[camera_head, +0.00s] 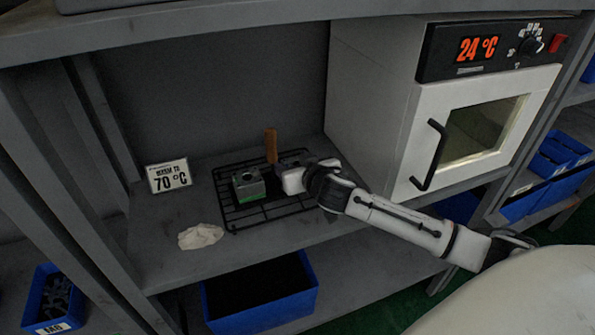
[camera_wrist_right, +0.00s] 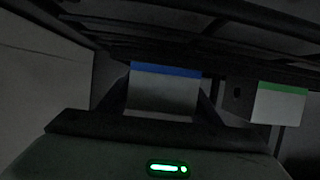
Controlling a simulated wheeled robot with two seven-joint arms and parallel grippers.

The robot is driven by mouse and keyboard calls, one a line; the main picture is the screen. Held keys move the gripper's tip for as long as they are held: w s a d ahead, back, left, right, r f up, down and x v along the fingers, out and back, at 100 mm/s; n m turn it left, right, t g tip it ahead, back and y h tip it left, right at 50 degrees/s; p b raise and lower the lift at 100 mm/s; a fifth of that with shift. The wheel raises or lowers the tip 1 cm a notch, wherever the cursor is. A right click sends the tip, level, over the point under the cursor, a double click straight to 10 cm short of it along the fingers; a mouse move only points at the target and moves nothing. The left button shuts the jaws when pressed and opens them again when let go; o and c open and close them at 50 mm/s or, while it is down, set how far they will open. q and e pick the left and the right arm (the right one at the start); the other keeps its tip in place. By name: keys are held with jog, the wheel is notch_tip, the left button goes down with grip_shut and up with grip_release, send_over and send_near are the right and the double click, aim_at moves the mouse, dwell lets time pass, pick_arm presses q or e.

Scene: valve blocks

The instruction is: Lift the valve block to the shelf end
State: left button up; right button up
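A grey valve block with a green band at its base (camera_head: 248,185) sits on the black wire rack (camera_head: 232,217). It also shows at the right of the right wrist view (camera_wrist_right: 278,104). A second grey block, with a blue band (camera_wrist_right: 163,92), is between the fingers of my right gripper (camera_wrist_right: 165,100), which look closed against both its sides. In the head view my right gripper (camera_head: 290,172) reaches over the rack's right part and largely hides this block. Whether the block is clear of the rack cannot be told. My left gripper is out of view.
A white oven (camera_head: 385,110) reading 24 °C stands to the right. A "70 °C" sign (camera_head: 169,176) and a crumpled pale cloth (camera_head: 200,236) are left of the rack. A brown upright piece (camera_head: 271,146) stands behind. Blue bins (camera_head: 260,312) are below.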

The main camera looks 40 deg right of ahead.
jog(key=c, duration=1)
jog(key=shift+r, duration=0.1)
jog(key=shift+r, duration=0.15)
jog(key=shift+r, duration=0.25)
jog(key=s+a, duration=0.1)
jog(key=s, duration=0.5)
jog(key=s+a+b, duration=0.1)
jog(key=s, duration=0.4)
jog(key=s+a+b, duration=0.1)
jog(key=s, duration=0.5)
jog(key=shift+s+a+r, duration=0.3)
jog(key=shift+a+r, duration=0.05)
jog(key=w+a+r+y, duration=0.1)
jog(key=a+r, duration=0.3)
jog(key=r, duration=0.2)
jog(key=w+a+r+n+y, duration=0.1)
jog(key=w+a+r, duration=0.1)
jog(key=a+r, duration=0.2)
jog(key=w+a+r+n, duration=0.1)
jog(key=a+r, duration=0.3)
jog(key=r, duration=0.4)
jog(key=shift+w+a+r+y, duration=0.1)
jog(key=shift+w+r+y, duration=0.1)
jog(key=shift+w+y, duration=0.3)
